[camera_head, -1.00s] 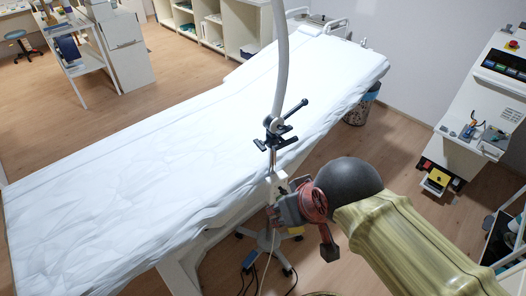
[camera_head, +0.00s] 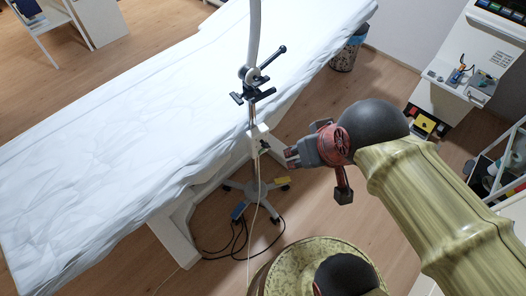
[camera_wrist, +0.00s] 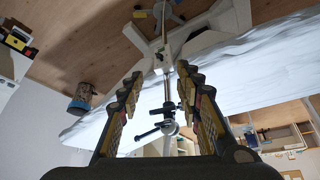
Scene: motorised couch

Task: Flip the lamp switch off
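The lamp stand's pole (camera_head: 252,112) rises beside the couch and carries a black clamp (camera_head: 255,83). A small white box (camera_head: 257,138), which looks like the lamp switch, sits on the pole below the clamp, with a small dark part on its right side. Its on or off state is too small to tell. My gripper (camera_head: 290,156) is just right of the box and slightly lower, with a small gap between them. In the wrist view my gripper (camera_wrist: 158,80) has its fingers apart and empty, with the pole (camera_wrist: 166,88) showing beyond, between them.
The white-covered couch (camera_head: 110,130) fills the left, close behind the pole. The stand's wheeled base (camera_head: 257,190) and dark cables (camera_head: 232,240) are on the floor below. A bin (camera_head: 347,50) and a white machine cart (camera_head: 470,60) stand at the upper right.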

